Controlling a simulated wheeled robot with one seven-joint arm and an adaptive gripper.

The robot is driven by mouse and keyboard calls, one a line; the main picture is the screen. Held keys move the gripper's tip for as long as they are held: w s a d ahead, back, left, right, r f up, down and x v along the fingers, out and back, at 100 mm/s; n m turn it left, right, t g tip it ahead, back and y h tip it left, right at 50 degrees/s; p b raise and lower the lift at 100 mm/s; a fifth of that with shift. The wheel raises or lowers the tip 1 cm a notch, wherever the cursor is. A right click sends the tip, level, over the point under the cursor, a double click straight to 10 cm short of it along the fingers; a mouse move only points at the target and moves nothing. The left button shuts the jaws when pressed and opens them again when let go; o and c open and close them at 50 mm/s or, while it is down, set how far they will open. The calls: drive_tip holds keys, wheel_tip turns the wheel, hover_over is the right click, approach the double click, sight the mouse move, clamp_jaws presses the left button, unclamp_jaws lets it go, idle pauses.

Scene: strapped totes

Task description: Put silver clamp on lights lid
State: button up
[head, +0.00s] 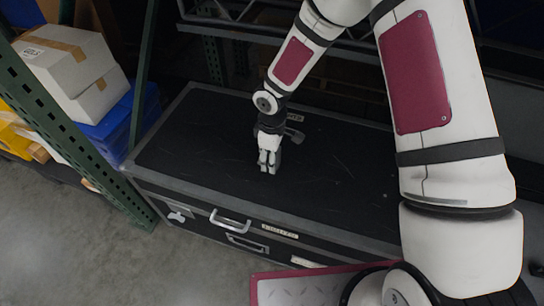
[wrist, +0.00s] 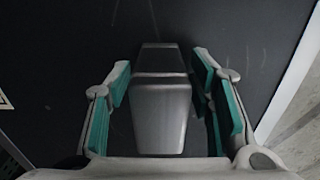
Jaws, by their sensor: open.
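The silver clamp (wrist: 160,115) shows in the wrist view as a smooth grey tapered block with a darker far end. It lies between the two teal-padded fingers of my gripper (wrist: 163,108), with a gap on both sides. My gripper is open, and in the head view it points down at the lid (head: 210,135), close to its surface. The lid is the flat black top of a large case with grey edges. In the head view I cannot clearly make out the clamp at my gripper (head: 268,163). Whether the clamp rests on the lid is hard to tell.
The case front has a handle (head: 231,219) and a label (head: 280,231) too blurred to read surely. A green perforated rack post (head: 65,130) stands left of it, with white boxes (head: 75,70) and a blue bin (head: 115,125) behind. Much of the lid is bare.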

wheel_tip(320, 180, up, 12)
drive_tip(key=shift+r+p, duration=0.2)
drive_tip(key=shift+p, duration=0.95)
